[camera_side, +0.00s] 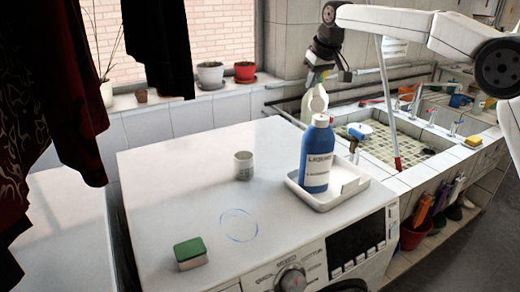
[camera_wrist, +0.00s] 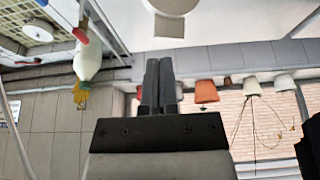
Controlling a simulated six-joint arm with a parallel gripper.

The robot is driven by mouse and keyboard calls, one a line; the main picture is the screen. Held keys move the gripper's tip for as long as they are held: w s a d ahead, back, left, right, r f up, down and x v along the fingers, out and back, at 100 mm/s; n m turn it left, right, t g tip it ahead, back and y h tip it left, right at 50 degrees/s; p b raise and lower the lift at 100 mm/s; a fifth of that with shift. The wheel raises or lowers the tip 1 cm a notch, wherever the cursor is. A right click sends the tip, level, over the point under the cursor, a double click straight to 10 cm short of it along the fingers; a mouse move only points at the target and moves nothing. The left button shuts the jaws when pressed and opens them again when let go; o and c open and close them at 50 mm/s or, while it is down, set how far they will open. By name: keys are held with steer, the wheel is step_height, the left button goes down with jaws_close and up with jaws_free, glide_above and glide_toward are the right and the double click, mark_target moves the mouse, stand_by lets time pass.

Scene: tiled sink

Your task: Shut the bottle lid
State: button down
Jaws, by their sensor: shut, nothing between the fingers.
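A blue bottle (camera_side: 316,160) with a "LIQUID" label stands upright in a white tray on the washing machine.
A small cup (camera_side: 243,165) and a green-topped sponge (camera_side: 190,253) are on the washing machine (camera_side: 160,190). Its left half is mostly clear. Pots (camera_side: 245,71) line the windowsill.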

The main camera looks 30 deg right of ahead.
steer(key=shift+f, duration=1.1)
steer(key=shift+f, duration=0.1)
steer(key=shift+s+a, duration=0.45)
steer(key=shift+s, duration=0.95)
steer(key=shift+s+a, duration=0.5)
steer(key=shift+s, duration=0.85)
steer(key=shift+s+a, duration=0.45)
steer(key=shift+s, duration=1.1)
steer(key=shift+f, duration=0.3)
steer(key=shift+r, duration=0.15)
step_height(320, 180, up, 7)
stand_by(1.2)
steer(key=shift+f, duration=0.2)
